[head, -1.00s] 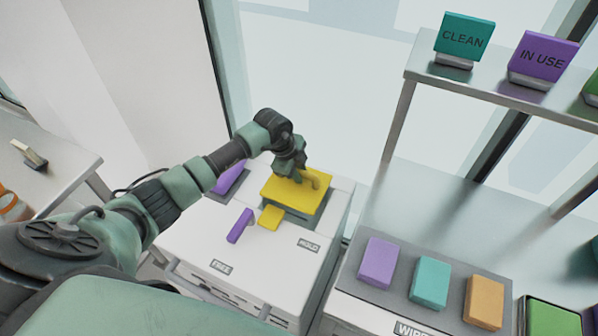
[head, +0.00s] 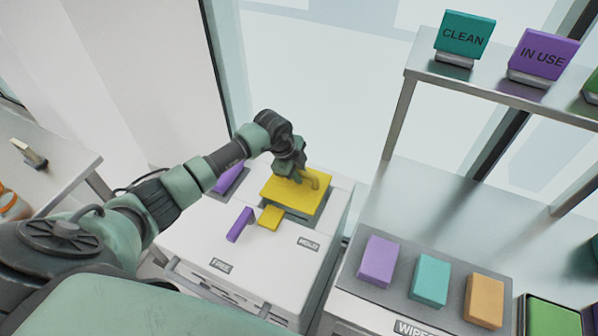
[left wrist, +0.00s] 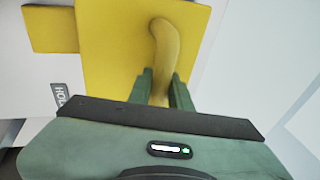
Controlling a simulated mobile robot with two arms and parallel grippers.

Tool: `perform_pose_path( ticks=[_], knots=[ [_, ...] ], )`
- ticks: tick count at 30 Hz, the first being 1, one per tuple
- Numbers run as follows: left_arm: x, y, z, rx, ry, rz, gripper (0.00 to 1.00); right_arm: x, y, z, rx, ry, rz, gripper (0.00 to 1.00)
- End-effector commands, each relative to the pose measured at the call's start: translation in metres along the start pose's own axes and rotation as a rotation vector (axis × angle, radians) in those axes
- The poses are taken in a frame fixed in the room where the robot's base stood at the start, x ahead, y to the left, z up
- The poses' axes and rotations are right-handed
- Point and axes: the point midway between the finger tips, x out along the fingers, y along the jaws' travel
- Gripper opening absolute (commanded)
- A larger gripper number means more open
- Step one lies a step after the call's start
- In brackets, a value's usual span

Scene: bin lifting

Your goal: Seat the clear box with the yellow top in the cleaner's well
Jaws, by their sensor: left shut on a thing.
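The box's yellow top (head: 283,194) shows over the right-hand well of the white cleaner (head: 200,232), with a yellow tab toward the front. Only the top shows clearly, so I cannot tell how deep the box sits. My left gripper (head: 294,176) is shut on the curved yellow handle on this top. The left wrist view shows the yellow top (left wrist: 110,60) below the gripper (left wrist: 163,88), with the handle (left wrist: 164,40) between the two green fingers. My right gripper is not in view.
A purple lever (head: 240,225) stands on the cleaner beside a purple piece (head: 229,178) at the other well. To the right are purple, teal and orange blocks (head: 429,281) on a grey surface. A metal shelf (head: 500,87) holds CLEAN and IN USE signs.

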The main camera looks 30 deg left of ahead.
Motion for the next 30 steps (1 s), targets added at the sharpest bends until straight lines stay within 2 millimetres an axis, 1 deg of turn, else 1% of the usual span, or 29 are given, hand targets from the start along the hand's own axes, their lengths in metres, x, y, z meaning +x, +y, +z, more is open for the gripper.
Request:
perform_pose_path(
  ticks=[2, 3, 5, 14, 17, 20, 27, 30],
  knots=[
    [-0.001, -0.001, 0.0, 0.0, 0.001, -0.003, 0.0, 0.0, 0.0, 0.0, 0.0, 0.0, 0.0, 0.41],
    [-0.001, -0.001, 0.0, 0.0, 0.001, -0.003, 0.28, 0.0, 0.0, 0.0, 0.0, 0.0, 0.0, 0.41],
    [-0.001, -0.001, 0.0, 0.0, 0.001, -0.002, 0.45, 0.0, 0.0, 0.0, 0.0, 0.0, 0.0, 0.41],
    [0.0, 0.001, 0.001, 0.0, -0.001, 0.002, 0.45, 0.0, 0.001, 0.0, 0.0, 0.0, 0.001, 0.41],
    [-0.004, 0.0, 0.001, 0.0, -0.001, 0.0, 0.45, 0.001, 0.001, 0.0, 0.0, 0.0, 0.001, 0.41],
    [-0.017, 0.0, 0.001, 0.001, 0.0, -0.002, 0.45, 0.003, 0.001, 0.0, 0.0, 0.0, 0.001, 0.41],
    [-0.058, -0.001, 0.001, 0.001, -0.002, -0.004, 0.45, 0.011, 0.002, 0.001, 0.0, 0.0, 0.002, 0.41],
    [-0.07, -0.001, 0.0, 0.001, 0.0, -0.003, 0.45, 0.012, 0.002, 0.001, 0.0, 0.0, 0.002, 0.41]
  ],
)
